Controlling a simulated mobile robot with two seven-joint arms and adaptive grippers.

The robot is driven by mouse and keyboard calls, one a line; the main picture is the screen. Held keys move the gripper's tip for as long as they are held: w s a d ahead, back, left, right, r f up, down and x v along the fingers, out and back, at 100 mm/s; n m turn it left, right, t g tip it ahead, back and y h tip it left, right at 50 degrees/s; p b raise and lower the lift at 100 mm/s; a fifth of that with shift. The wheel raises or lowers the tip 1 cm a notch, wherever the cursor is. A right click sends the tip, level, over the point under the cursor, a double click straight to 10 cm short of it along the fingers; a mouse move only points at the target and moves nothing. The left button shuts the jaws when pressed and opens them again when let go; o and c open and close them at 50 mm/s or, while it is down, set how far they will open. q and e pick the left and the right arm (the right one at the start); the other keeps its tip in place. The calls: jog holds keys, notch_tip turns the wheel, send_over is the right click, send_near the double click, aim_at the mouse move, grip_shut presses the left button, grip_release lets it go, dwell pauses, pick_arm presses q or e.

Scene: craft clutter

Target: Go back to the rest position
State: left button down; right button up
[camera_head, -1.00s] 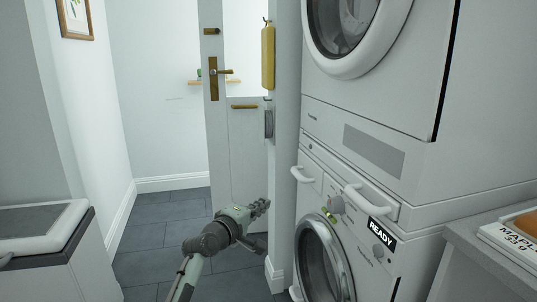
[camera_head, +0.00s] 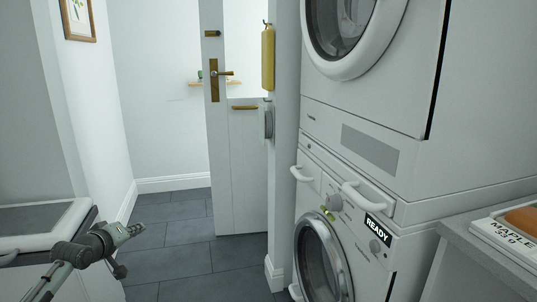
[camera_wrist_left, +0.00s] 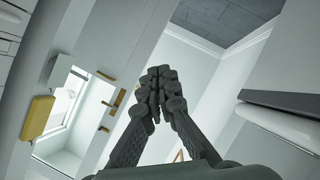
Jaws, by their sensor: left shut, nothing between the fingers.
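My left gripper (camera_head: 136,229) is at the lower left of the head view, above the dark tiled floor and just right of the white-lidded unit. In the left wrist view its fingers (camera_wrist_left: 160,75) are closed together with nothing between them. It touches nothing that I can see. My right gripper shows in neither view.
Stacked white machines (camera_head: 375,170) stand at the right, the lower one with a READY label (camera_head: 380,231). A white door (camera_head: 238,165) stands ajar at the back. A white-lidded unit (camera_head: 45,217) is at the left. Tiled floor (camera_head: 190,245) lies free between them.

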pick_arm(q)
jog(key=s+a+f+m+g+y, duration=0.35)
jog(key=s+f+m+g, duration=0.2)
jog(key=s+f, duration=1.35)
jog(key=s+a+f+m+g+y, duration=0.1)
jog(key=s+a+f+m, duration=0.15)
jog(key=s, duration=0.45)
jog(key=s+a+f+m+g+y, duration=0.1)
jog(key=s+f+m+g, duration=0.1)
jog(key=s+f, duration=0.35)
jog(key=s+a+f+m+g, duration=0.1)
jog(key=s+a+f+m, duration=0.1)
jog(key=s, duration=0.7)
jog(key=s+d+f+n+h, duration=0.1)
jog(key=d+f, duration=0.2)
jog(key=d, duration=0.6)
jog(key=s+d+f+n+h, duration=0.1)
jog(key=d+f+h, duration=0.1)
jog(key=d, duration=0.8)
jog(key=shift+s+f+n+g, duration=0.25)
jog(key=shift+f+n+g, duration=0.15)
jog(key=shift+g, duration=0.05)
